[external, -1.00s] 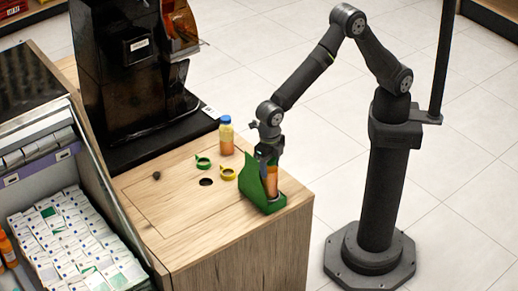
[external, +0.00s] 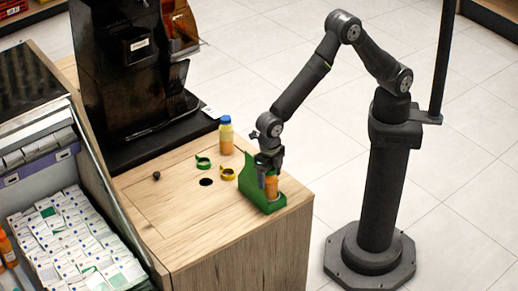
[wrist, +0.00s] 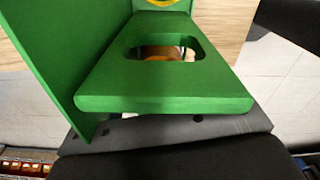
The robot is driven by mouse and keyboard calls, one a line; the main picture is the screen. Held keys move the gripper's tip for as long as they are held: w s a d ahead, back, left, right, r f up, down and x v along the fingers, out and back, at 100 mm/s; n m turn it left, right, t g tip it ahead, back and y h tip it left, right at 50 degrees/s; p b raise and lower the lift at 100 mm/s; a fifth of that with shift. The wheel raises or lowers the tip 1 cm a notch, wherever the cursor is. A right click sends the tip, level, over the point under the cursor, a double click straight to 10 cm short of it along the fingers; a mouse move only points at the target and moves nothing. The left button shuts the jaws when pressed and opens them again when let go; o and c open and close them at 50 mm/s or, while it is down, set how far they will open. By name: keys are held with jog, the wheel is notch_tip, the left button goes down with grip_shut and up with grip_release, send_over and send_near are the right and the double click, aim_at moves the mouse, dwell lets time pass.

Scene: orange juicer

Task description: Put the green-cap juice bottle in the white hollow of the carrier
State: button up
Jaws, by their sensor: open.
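The green carrier (external: 250,190) stands near the front right corner of the wooden counter. A bottle with orange juice (external: 271,187) is in the carrier; its cap is hidden, so I cannot tell its colour. I cannot see which hollow it is in, and no white hollow shows clearly. My gripper (external: 266,174) is open at the bottle's upper part, beside the carrier's tall green panel. In the wrist view the carrier's green panel with a slot (wrist: 110,85) fills the middle, and something orange-brown shows through the slot.
A blue-cap juice bottle (external: 226,137) stands behind the carrier. A black machine (external: 125,75) stands at the back. The counter's front left is clear.

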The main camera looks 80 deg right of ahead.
notch_tip(320, 180, up, 12)
jog(key=shift+r, duration=0.15)
dwell(0.4)
notch_tip(320, 180, down, 12)
jog(key=shift+f, duration=0.2)
jog(key=shift+r, duration=2.25)
